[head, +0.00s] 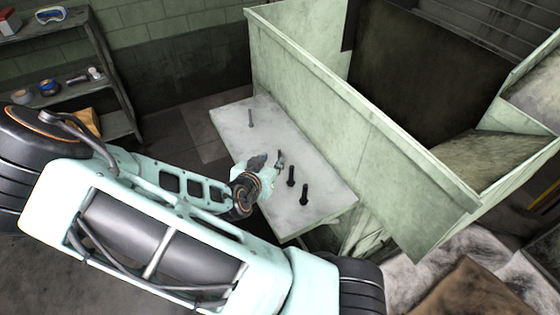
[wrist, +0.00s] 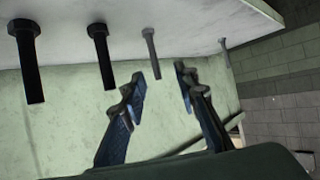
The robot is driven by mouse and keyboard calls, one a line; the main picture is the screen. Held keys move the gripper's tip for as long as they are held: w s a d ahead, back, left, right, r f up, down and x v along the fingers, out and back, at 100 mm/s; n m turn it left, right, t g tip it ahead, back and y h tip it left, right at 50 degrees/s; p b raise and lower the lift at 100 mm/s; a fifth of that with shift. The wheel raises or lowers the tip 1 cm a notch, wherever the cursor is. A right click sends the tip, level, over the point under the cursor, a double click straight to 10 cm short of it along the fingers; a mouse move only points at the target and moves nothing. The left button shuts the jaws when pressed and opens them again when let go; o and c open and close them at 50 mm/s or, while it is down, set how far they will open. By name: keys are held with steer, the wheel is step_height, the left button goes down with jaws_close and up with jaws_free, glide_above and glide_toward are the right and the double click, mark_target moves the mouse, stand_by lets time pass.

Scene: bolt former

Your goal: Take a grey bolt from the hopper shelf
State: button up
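A shelf (head: 318,178) with a pale top runs along the hopper. A grey bolt (head: 280,160) stands on it beside my gripper (head: 266,166). A second grey bolt (head: 251,119) stands apart near the shelf's far left end. In the wrist view my gripper (wrist: 161,86) is open, with nothing visible between its fingers. The nearer grey bolt (wrist: 152,52) shows just beyond the fingertips, roughly in line with the gap, slightly toward the left finger. The other grey bolt (wrist: 225,52) is farther away, to the right. Contact with the nearer bolt cannot be told.
Two black bolts stand on the shelf, one (head: 290,175) close to the nearer grey bolt, the other (head: 304,194) nearer the right end. The green hopper wall (head: 345,125) rises behind the shelf. A storage rack (head: 118,125) stands at the left. The shelf is bare between the grey bolts.

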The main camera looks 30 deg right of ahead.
steer(key=x, duration=0.5)
steer(key=shift+d+f, duration=0.1)
steer(key=shift+d, duration=0.4)
steer(key=shift+w+d+f, duration=0.25)
steer(key=shift+w+f, duration=0.05)
steer(key=shift+w, duration=0.05)
jaws_close()
